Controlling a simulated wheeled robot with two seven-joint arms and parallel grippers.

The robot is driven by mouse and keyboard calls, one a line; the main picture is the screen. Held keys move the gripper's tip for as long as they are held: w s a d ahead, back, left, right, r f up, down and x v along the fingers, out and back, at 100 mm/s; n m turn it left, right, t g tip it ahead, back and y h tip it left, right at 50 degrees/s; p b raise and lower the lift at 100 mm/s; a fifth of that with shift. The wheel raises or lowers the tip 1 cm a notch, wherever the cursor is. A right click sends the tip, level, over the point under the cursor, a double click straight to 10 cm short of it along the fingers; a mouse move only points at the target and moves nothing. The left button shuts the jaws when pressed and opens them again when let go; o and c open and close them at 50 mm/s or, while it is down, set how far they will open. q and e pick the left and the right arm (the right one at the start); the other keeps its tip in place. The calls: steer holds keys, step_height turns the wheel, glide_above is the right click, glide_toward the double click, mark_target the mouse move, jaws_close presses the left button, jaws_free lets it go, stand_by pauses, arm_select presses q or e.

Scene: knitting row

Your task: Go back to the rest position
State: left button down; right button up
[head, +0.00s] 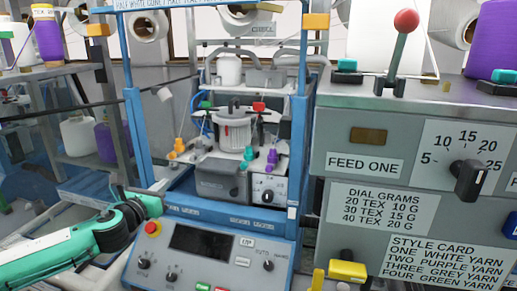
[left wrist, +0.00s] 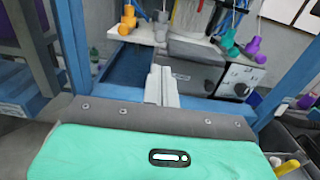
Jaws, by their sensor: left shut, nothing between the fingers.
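My left arm, green with black joints, comes in from the left in the head view, and its gripper (head: 160,187) is in front of the blue-framed knitting machine, above its control panel (head: 205,255). In the left wrist view the grey fingers of the left gripper (left wrist: 161,86) are together with nothing between them. They point toward the machine's blue frame and grey front box (left wrist: 190,75), and appear apart from both. My right gripper is not in view.
A grey cabinet (head: 340,140) with a red-knobbed lever (head: 403,30) and a black dial knob (head: 468,180) stands at right. A yellow block (head: 347,271) is low in front. Blue posts (head: 140,120) rise near my left gripper. Yarn cones (head: 78,137) stand on the left shelves.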

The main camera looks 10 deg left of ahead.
arm_select(q)
steer(key=s+d+f+n+g+y, duration=0.1)
steer(key=s+d+f+n+g, duration=0.1)
steer(key=s+d+f+n, duration=0.55)
steer(key=s+d+f+n+g, duration=0.35)
steer(key=d+f+n, duration=0.35)
steer(key=f+n, duration=0.3)
steer(key=s+f+n+g, duration=0.3)
steer(key=s+f+n, duration=0.25)
steer(key=s, duration=0.35)
steer(key=s+d+f+n+g, duration=0.1)
steer(key=s+f+n+g, duration=0.2)
steer(key=s+f+n, duration=0.5)
steer(key=s+f+n+g, duration=0.2)
steer(key=s+n+g, duration=0.15)
steer(key=s, duration=0.75)
step_height(320, 180, down, 29)
steer(key=s+a+f+g, duration=0.2)
steer(key=s+a+f, duration=0.1)
steer(key=s+f, duration=1.7)
steer(key=shift+f+y, duration=0.3)
steer(key=shift+f, duration=0.25)
